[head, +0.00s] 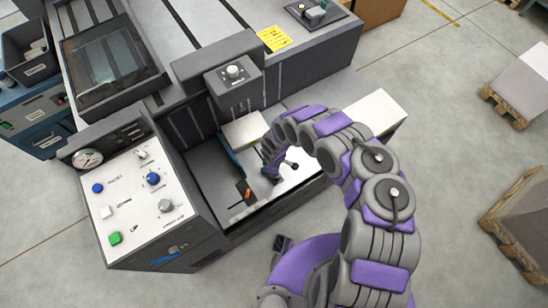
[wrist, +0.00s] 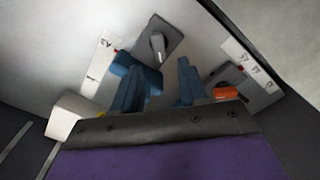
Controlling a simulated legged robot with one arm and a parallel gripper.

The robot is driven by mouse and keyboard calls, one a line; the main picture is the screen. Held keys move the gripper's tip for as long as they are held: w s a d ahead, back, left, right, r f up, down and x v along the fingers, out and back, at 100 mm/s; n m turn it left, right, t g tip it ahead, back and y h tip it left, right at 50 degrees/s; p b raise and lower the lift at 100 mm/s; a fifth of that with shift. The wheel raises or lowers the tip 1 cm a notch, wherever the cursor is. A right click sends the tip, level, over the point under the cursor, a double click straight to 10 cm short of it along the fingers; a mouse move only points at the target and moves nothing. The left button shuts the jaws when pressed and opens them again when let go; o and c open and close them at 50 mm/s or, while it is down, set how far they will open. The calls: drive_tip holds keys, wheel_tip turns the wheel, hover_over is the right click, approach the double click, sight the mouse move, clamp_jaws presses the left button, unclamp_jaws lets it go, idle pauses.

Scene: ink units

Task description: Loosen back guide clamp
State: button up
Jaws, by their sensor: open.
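In the wrist view a grey lever (wrist: 157,45) stands on a dark plate just beyond my fingertips. An orange-tipped clamp handle (wrist: 225,92) sits on a second dark plate to the right; it also shows in the head view (head: 243,190). I cannot tell from labels which one is the back guide clamp. My gripper (wrist: 158,68) has blue fingers spread apart with nothing between them. In the head view my gripper (head: 270,172) reaches down into the machine's bay, right of the orange handle. The fingers' contact with the lever cannot be made out.
White scale strips (wrist: 102,62) lie beside the plates. A pale block (head: 246,130) stands at the back of the bay. A control panel (head: 140,200) with buttons, knobs and a gauge is on the left. A dark housing with a knob (head: 233,71) rises behind the bay.

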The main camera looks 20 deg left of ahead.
wheel_tip(320, 180, up, 12)
drive_tip(key=p, duration=0.5)
drive_tip(key=shift+w, duration=0.15)
